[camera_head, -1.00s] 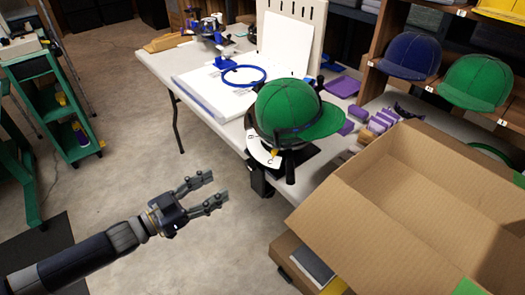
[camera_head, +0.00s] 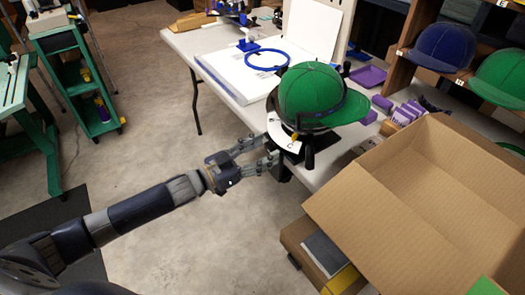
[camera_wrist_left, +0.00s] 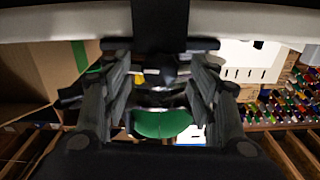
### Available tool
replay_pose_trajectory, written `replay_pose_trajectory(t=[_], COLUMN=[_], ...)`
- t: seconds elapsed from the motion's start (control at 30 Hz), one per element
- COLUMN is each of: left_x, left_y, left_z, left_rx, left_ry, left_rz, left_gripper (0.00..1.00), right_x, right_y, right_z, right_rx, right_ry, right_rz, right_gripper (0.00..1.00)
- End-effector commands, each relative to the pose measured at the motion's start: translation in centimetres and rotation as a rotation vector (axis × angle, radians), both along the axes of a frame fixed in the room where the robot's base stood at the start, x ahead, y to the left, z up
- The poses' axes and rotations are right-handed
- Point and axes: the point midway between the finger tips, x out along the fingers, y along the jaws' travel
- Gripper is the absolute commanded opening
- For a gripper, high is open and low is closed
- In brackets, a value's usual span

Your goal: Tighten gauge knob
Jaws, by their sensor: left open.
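A green cap (camera_head: 313,92) sits on a black cap holder at the table's front edge. A white curved gauge plate (camera_head: 281,133) with a small yellow part (camera_head: 295,138) is on the holder's front, below the cap. Which part is the gauge knob is too small to tell. My left gripper (camera_head: 269,152) is open and empty, its fingertips close to the holder's front just below the gauge plate. Contact cannot be told. In the left wrist view the cap (camera_wrist_left: 162,123) and yellow part (camera_wrist_left: 139,80) show between the open fingers. My right gripper is not in view.
An open cardboard box (camera_head: 410,200) stands at the right, close to the holder. The white table (camera_head: 215,45) bears a blue hoop (camera_head: 266,59) and purple pieces (camera_head: 405,112). A green cart (camera_head: 80,85) stands at the left. The floor between is clear.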

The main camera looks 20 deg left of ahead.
Motion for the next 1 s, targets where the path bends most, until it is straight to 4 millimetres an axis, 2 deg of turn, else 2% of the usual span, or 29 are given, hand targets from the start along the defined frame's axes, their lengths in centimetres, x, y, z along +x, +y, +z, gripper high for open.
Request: replay_pose_trajectory(t=[0.33, 0.37, 0.53, 1.0], left_x=[0.27, 0.27, 0.26, 0.22], left_y=[-0.21, -0.21, -0.2, -0.22], left_z=[-0.02, -0.02, -0.02, 0.05], left_rx=[0.001, 0.001, 0.001, 0.055], left_ry=[0.0, 0.0, 0.0, -0.042], left_rz=[0.0, 0.0, 0.0, 0.0], left_gripper=[0.53, 0.49, 0.1, 0.09], right_x=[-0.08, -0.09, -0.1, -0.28], right_y=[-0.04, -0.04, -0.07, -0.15], right_z=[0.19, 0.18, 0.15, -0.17], right_rx=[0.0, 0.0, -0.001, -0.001], right_ry=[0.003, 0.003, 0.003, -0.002], right_rz=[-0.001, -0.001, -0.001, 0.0], right_gripper=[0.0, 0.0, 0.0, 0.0])
